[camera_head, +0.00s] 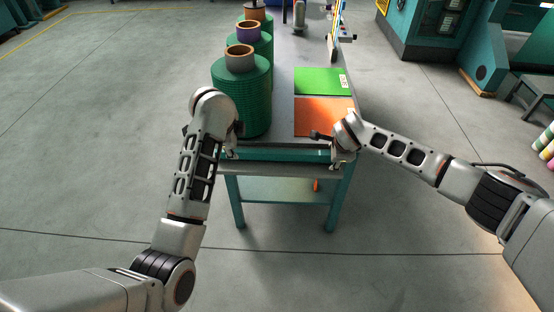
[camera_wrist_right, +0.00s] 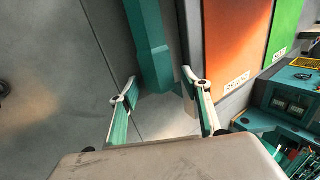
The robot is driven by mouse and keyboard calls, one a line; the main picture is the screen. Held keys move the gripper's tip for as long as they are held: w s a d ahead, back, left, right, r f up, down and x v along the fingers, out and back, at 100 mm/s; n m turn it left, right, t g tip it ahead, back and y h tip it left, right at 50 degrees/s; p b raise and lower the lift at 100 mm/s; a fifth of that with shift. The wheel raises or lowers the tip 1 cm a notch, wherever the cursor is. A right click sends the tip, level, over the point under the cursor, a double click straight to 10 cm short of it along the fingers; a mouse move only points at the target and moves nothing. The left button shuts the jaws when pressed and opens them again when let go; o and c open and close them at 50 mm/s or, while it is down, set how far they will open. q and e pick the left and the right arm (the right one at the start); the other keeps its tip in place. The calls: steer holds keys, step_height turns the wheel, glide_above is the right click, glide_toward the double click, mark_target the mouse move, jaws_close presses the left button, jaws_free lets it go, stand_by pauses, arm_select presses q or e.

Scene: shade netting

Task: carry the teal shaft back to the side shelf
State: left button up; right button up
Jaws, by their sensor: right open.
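A long teal bar, which I take for the teal shaft (camera_head: 285,155), runs crosswise along the near end of the workbench, between my two grippers. In the right wrist view the teal shaft (camera_wrist_right: 150,45) comes in from the top and ends near the gap between the fingers. My right gripper (camera_head: 337,157) is open at the bar's right end; its fingers (camera_wrist_right: 160,98) stand apart, either side of the bar's end. My left gripper (camera_head: 232,152) is at the bar's left end; its fingers are too small to read. I cannot pick out the side shelf for sure.
Green netting rolls (camera_head: 241,98) stand along the bench's left side. An orange mat (camera_head: 318,116) and a green mat (camera_head: 318,80) lie to the right. Teal machinery (camera_head: 430,25) stands back right. Floor at left is clear.

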steer(key=shift+r, duration=0.3)
arm_select(q)
steer(key=shift+s+r, duration=0.25)
steer(key=shift+r, duration=0.2)
arm_select(e)
steer(key=v, duration=1.1)
steer(key=shift+s, duration=0.2)
steer(key=shift+r, duration=0.15)
